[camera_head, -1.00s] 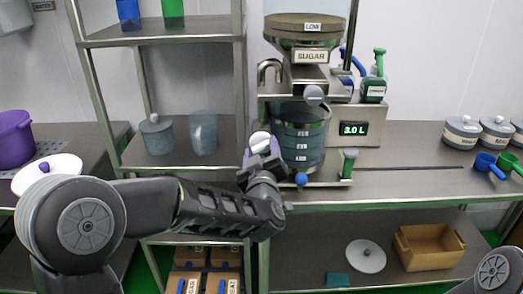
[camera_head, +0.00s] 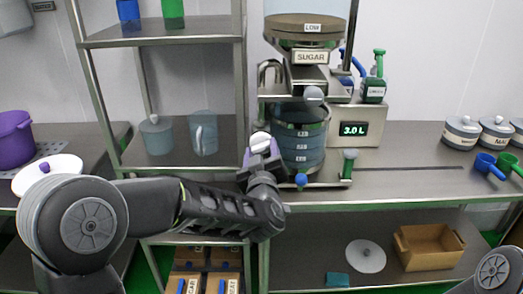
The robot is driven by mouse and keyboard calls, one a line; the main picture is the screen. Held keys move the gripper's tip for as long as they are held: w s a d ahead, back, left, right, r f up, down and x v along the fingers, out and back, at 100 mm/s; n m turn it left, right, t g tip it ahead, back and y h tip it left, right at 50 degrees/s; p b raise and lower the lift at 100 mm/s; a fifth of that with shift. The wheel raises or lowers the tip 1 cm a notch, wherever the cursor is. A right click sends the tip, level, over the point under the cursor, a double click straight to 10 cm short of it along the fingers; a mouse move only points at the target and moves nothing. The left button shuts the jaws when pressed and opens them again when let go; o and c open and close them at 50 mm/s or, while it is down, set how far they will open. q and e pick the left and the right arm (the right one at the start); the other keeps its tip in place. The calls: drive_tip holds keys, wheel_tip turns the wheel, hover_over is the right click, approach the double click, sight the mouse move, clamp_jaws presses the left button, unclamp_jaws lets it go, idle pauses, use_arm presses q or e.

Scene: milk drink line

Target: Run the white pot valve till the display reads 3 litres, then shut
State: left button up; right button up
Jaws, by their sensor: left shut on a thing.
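The display (camera_head: 354,129) on the steel housing reads 3.0 L in green. A grey-blue see-through pot (camera_head: 301,150) with stacked level labels stands under the sugar hopper (camera_head: 305,40). The white valve handle (camera_head: 260,141) is at the pot's left side, with a purple part (camera_head: 246,158) beside it. My left gripper (camera_head: 259,158) is shut on the white valve handle; its fingers and wrist hide much of the valve. Whether the valve is open or shut cannot be told. My right gripper is out of view.
A blue ball knob (camera_head: 301,180) and a green-topped post (camera_head: 349,162) stand at the front of the pot's base. Blue and green scoops (camera_head: 489,165) and lidded pots (camera_head: 461,132) are at the right. The counter (camera_head: 410,180) between is mostly clear.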

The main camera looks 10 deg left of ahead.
use_arm(q)
drive_tip(key=shift+m+p, duration=0.8)
drive_tip(key=shift+m, duration=1.7)
drive_tip(key=o, duration=1.3)
drive_tip(key=b+v, duration=0.1)
drive_tip(key=v, duration=0.6)
drive_tip(key=shift+s, duration=0.4)
drive_tip(key=shift+d, duration=0.1)
